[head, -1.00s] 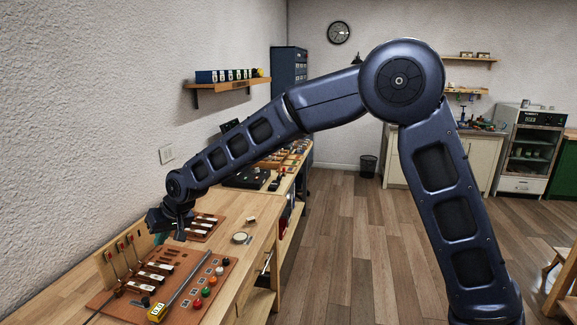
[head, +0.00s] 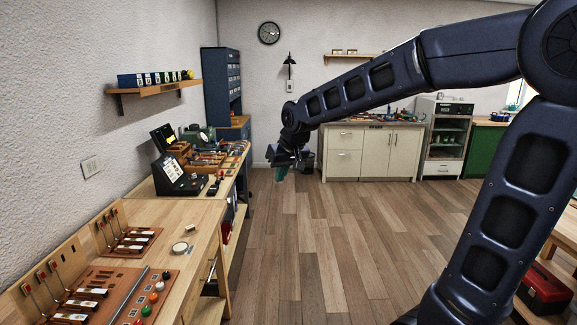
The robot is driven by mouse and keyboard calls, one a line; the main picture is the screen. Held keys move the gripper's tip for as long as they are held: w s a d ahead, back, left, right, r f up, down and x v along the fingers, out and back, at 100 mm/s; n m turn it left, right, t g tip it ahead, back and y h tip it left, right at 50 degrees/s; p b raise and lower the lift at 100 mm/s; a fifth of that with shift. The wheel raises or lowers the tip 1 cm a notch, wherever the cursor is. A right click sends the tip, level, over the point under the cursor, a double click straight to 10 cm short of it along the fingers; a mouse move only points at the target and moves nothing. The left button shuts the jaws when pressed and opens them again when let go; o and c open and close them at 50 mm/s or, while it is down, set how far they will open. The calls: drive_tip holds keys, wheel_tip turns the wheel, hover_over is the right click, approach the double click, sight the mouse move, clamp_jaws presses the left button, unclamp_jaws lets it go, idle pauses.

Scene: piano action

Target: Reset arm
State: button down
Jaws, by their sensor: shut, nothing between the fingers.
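My gripper (head: 281,175) hangs at the end of my raised arm, near the middle of the head view. Its teal fingertips point down and are shut with nothing between them. It is over the open floor, to the right of the workbench (head: 190,212) and apart from it. On the bench's near end lie a brown board with piano-action parts (head: 100,292) and a smaller board with several red-tipped hammers (head: 130,240).
A round dish (head: 180,248) lies on the bench. A black case (head: 178,178) and other tools stand farther back. A wall shelf (head: 155,88), a blue drawer cabinet (head: 221,88) and a white cabinet (head: 345,155) line the walls. The wooden floor (head: 310,240) between is clear.

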drive_tip(key=s+d+m+h, duration=0.1)
drive_tip(key=s+d+m, duration=0.15)
drive_tip(key=d, duration=0.65)
drive_tip(key=s+d+m+h, duration=0.1)
drive_tip(key=s+d, duration=0.2)
drive_tip(key=d, duration=0.7)
drive_tip(key=s+d+f+m+h, duration=0.1)
drive_tip(key=s+d+f+m, duration=0.1)
drive_tip(key=s+d, duration=0.7)
drive_tip(key=shift+s+d+f, duration=0.4)
drive_tip(key=shift+d+f, duration=0.05)
drive_tip(key=shift+d, duration=0.7)
